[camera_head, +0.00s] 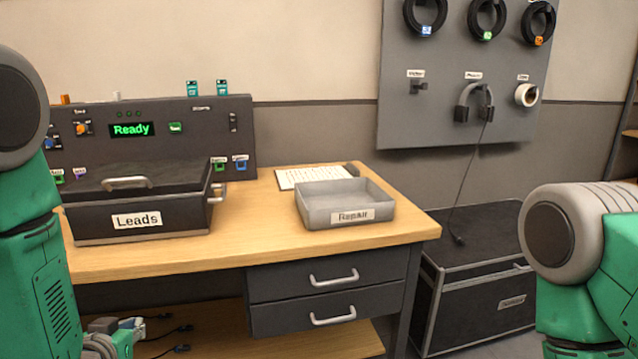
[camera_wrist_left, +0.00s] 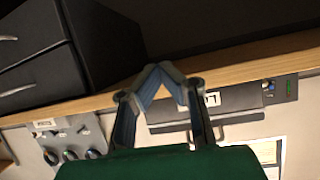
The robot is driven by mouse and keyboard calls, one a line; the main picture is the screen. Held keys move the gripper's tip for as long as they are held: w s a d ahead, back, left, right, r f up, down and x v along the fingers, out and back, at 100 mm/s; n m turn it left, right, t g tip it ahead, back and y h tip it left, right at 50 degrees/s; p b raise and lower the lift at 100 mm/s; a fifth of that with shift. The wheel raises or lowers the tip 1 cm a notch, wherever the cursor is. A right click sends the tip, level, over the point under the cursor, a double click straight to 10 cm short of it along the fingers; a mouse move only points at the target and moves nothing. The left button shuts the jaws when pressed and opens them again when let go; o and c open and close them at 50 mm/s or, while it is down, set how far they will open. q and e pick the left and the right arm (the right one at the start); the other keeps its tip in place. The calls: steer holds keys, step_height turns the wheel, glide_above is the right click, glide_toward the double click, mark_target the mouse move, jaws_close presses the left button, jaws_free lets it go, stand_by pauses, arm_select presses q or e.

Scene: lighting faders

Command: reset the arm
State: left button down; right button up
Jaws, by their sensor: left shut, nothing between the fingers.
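My left gripper (camera_head: 112,333) shows at the bottom left of the head view, low in front of the desk and partly cut off by the frame edge. In the left wrist view its fingertips (camera_wrist_left: 158,72) meet, with nothing between them. It looks apart from the furniture. My right gripper is out of view; only part of my right arm shows at the right. The dark control panel (camera_head: 205,155) stands at the back of the desk, with a green "Ready" display (camera_head: 131,129) and a slider (camera_head: 233,122) at its right end.
The wooden desk (camera_head: 240,225) carries a dark "Leads" box (camera_head: 185,219), a grey "Repair" tray (camera_head: 320,218) and a paper sheet (camera_head: 300,178). Drawers (camera_head: 325,280) sit under the desk. A black case (camera_head: 470,300) stands on the floor at right. Cables hang on a pegboard (camera_head: 440,125).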

arm_select(q)
steer(key=s+d+f+g+p, duration=0.1)
steer(key=s+f+g, duration=0.3)
steer(key=s, duration=0.6)
steer(key=s+d+f+m+g+h+p, duration=0.1)
steer(key=s+d+f+g, duration=0.3)
steer(key=s, duration=0.7)
steer(key=s+d+f+g+h+p, duration=0.1)
steer(key=s+d+f+g, duration=0.1)
steer(key=s+f+g, duration=0.2)
steer(key=s+f, duration=0.3)
steer(key=s, duration=0.3)
steer(key=shift+s+d+f+m+p, duration=0.15)
steer(key=shift+s+f+m+p, duration=0.15)
steer(key=shift+m+p, duration=0.1)
